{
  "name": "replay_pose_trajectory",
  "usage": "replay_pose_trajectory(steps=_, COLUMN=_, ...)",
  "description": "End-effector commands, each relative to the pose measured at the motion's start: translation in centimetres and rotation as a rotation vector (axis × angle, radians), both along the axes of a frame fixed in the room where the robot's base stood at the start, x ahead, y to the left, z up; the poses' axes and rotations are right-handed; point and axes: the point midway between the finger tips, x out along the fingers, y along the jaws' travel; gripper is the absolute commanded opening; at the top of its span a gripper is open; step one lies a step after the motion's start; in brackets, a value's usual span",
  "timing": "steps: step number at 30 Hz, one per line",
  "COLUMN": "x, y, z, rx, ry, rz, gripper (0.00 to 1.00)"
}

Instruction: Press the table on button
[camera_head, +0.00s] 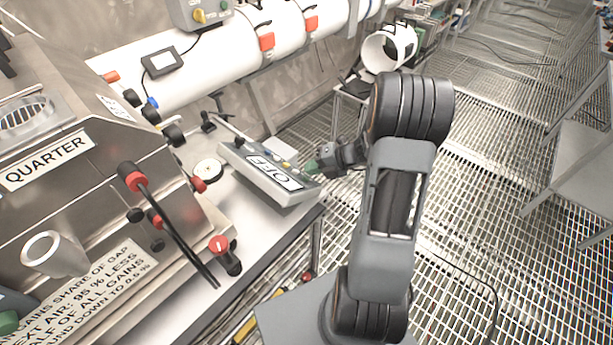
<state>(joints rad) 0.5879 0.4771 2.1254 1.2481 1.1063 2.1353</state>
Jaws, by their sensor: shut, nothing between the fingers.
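Which button is the table's on button cannot be read here.
A large metal machine labelled "QUARTER" (48,160), with red and black knobs, fills the left. A white pipe (215,58) runs along the wall behind. Grated floor (480,190) lies open to the right, before a grey bench (575,165).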

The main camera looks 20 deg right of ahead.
Motion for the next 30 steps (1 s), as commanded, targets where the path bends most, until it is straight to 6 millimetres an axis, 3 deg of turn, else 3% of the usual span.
replay_pose_trajectory(steps=30, x=-0.22, y=0.50, z=-0.75, rx=0.000, ry=0.000, rz=0.000, gripper=0.00)
